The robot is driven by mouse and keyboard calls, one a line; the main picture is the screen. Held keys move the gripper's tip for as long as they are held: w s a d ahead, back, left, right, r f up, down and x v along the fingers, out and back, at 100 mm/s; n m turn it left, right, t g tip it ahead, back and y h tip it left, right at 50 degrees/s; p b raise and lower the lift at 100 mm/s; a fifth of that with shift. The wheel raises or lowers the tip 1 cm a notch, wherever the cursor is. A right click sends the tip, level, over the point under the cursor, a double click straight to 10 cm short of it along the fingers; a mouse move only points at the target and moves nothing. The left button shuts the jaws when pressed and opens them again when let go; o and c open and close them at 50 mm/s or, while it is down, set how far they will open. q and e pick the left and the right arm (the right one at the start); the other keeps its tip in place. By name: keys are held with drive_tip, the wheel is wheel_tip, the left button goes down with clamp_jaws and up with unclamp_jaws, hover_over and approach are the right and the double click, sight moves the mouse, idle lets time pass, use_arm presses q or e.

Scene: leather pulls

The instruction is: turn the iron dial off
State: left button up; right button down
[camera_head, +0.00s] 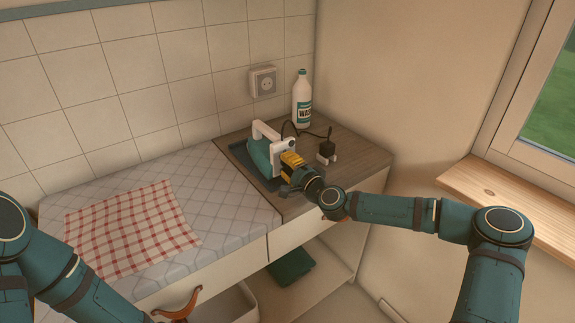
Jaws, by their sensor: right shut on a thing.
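The iron (259,154), teal with a white handle and white end plate, stands on a dark rest on the wooden part of the counter. My right gripper (288,160), with yellow fingers, reaches in from the right against the white end plate of the iron. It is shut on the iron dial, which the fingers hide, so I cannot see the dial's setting. My left arm (45,260) shows at the lower left, but its gripper is out of view.
A red checked cloth (130,227) lies on the quilted pad (222,205). A wall socket (264,82) is above. A leather pull (179,307) sticks out below the counter.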

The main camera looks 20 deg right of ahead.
drive_tip(key=c, duration=0.6)
unclamp_jaws()
drive_tip(key=shift+s, duration=0.1)
drive_tip(key=v, duration=1.1)
drive_tip(key=shift+s+d, duration=0.15)
drive_tip(key=shift+s, duration=0.25)
